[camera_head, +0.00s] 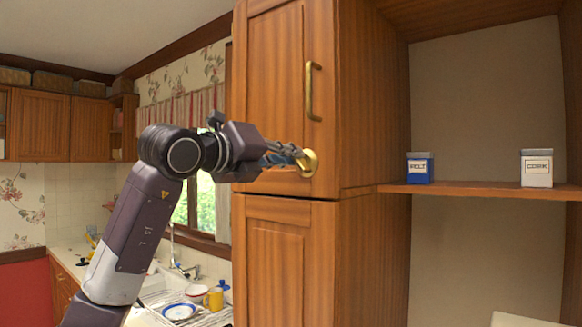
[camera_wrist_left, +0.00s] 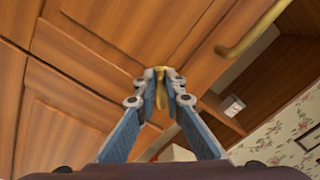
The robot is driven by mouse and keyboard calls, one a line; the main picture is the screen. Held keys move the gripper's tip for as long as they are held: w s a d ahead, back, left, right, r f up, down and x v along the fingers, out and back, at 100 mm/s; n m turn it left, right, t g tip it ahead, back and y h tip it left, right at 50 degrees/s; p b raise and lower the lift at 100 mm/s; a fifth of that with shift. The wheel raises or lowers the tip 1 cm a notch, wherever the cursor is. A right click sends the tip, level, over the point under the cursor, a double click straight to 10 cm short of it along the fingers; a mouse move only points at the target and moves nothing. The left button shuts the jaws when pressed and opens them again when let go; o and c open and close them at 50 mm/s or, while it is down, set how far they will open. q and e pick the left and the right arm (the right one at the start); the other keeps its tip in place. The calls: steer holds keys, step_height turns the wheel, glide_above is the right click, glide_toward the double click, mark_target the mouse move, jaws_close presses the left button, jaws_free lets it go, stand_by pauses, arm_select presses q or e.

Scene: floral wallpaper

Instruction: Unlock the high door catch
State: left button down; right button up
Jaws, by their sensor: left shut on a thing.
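The high door catch is a round brass piece (camera_head: 308,163) at the lower right of the upper wooden cabinet door (camera_head: 272,90). My left gripper (camera_head: 300,160) reaches it from the left, with its fingers at the catch. In the left wrist view, the two fingers (camera_wrist_left: 161,76) are closed on the brass catch (camera_wrist_left: 160,92), which shows between them. The door looks shut. A long brass handle (camera_head: 312,92) is above the catch, and it also shows in the left wrist view (camera_wrist_left: 245,42). My right gripper is not in view.
A lower cabinet door (camera_head: 272,260) is below the catch. To the right, an open shelf (camera_head: 480,191) bears a blue and white box (camera_head: 420,169) and a white box (camera_head: 537,169). A counter with dishes (camera_head: 179,311) lies at the lower left.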

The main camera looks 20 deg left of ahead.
arm_select(q)
steer(key=n+b, duration=0.2)
steer(key=n, duration=0.1)
steer(key=f+n+b, duration=0.1)
steer(key=n+b, duration=0.1)
steer(key=n, duration=0.2)
steer(key=n+b, duration=0.2)
steer(key=n, duration=0.1)
steer(key=shift+w+a+f+n, duration=0.1)
steer(key=shift+a+f+n, duration=0.2)
steer(key=shift+a, duration=0.1)
steer(key=shift+f+n, duration=0.1)
steer(key=shift+n, duration=0.2)
steer(key=c, duration=2)
jaws_free()
steer(key=v, duration=1.2)
